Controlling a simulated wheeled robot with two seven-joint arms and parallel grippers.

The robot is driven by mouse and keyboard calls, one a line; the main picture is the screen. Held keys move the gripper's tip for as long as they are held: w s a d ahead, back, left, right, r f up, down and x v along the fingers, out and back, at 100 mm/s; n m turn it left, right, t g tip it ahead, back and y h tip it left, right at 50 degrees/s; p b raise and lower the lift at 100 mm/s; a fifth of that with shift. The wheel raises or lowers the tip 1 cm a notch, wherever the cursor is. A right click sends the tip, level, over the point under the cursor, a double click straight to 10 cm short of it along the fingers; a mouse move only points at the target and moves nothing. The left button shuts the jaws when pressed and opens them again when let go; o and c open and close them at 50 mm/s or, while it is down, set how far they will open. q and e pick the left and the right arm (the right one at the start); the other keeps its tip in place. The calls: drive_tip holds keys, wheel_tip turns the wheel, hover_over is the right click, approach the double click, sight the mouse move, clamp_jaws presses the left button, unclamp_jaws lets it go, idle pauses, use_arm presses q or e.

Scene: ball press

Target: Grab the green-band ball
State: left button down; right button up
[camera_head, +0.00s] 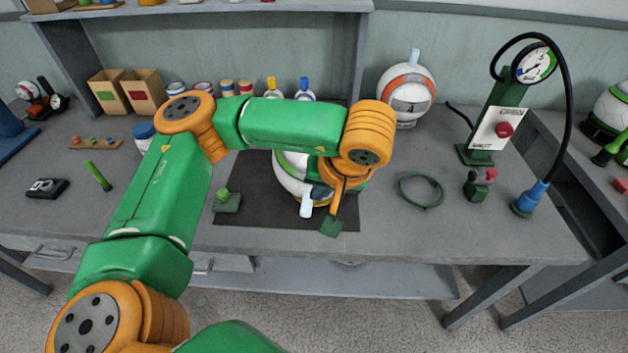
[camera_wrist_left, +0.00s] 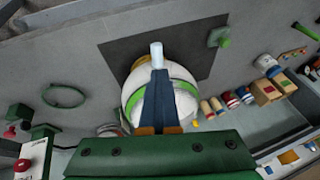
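The green-band ball (camera_head: 288,178) is white with a green stripe and sits on a dark mat (camera_head: 245,178), partly hidden by my left arm. Its pale valve-like peg (camera_head: 306,205) points toward me. In the left wrist view the ball (camera_wrist_left: 133,95) fills the middle, with the peg (camera_wrist_left: 156,54) above the fingertips. My left gripper (camera_head: 320,190) is over the ball's right side in the head view. In the wrist view its dark blue fingers (camera_wrist_left: 160,80) lie together with no visible gap, overlapping the ball. Contact with the ball cannot be told. My right gripper is not in view.
An orange-band ball (camera_head: 406,88) stands at the back. A gauge pump (camera_head: 490,125) with a hose is at right. A green ring (camera_head: 421,190) lies right of the mat. A green block with a knob (camera_head: 227,203) is on the mat's left. The right front table area is clear.

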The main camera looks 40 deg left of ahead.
use_arm(q)
drive_tip(key=s+d+r, duration=0.2)
drive_tip(key=s+d, duration=0.2)
drive_tip(key=shift+s+d+r+b, duration=0.25)
drive_tip(key=shift+b, duration=0.1)
drive_tip(key=shift+c, duration=1.6)
unclamp_jaws()
